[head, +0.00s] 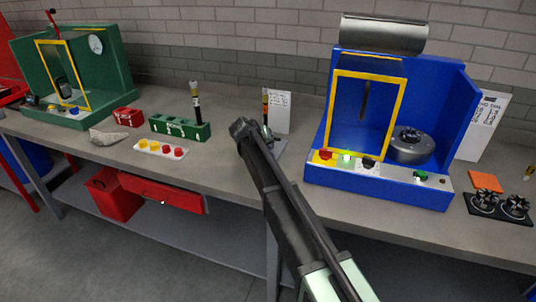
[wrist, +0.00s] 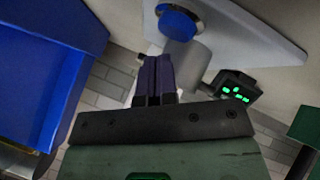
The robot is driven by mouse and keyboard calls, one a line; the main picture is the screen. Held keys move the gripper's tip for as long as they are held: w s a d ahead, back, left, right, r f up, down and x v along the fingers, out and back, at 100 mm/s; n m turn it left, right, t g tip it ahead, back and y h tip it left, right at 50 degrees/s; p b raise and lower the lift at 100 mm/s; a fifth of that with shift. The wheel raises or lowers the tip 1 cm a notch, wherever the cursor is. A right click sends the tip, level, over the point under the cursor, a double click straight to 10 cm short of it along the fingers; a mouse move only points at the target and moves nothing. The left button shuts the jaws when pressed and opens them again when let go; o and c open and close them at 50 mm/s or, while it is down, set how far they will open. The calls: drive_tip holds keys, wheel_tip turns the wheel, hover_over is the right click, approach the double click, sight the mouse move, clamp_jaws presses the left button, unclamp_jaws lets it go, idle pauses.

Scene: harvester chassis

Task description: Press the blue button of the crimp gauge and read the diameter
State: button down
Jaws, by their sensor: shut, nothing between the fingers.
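The crimp gauge has a pale grey base (wrist: 262,35) with a round blue button (wrist: 180,22) in a metal ring, at the top of the wrist view. A small black display (wrist: 237,90) on it shows lit green digits, tilted and too small to read surely. My gripper (wrist: 158,62) is shut and empty; its fingertips appear just short of the button, and I cannot tell whether they touch the gauge. In the head view, my gripper (head: 241,128) is at the bench's middle, in front of the gauge (head: 279,143), which my arm partly hides.
A blue press (head: 385,185) with a yellow-framed guard stands right of my arm. A white card (head: 279,112) stands behind the gauge. A green block (head: 182,128), a white tray of coloured buttons (head: 146,148) and a green machine (head: 115,70) are to the left.

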drive_tip(key=shift+f, duration=0.15)
drive_tip(key=shift+f+b, duration=0.3)
drive_tip(key=shift+b, duration=0.1)
drive_tip(key=shift+f+b, duration=0.45)
idle(0.4)
drive_tip(key=shift+r+p, duration=0.85)
drive_tip(key=shift+r, duration=0.05)
wheel_tip(320, 180, up, 5)
drive_tip(key=p, duration=0.5)
drive_tip(key=shift+r, duration=0.1)
idle(0.4)
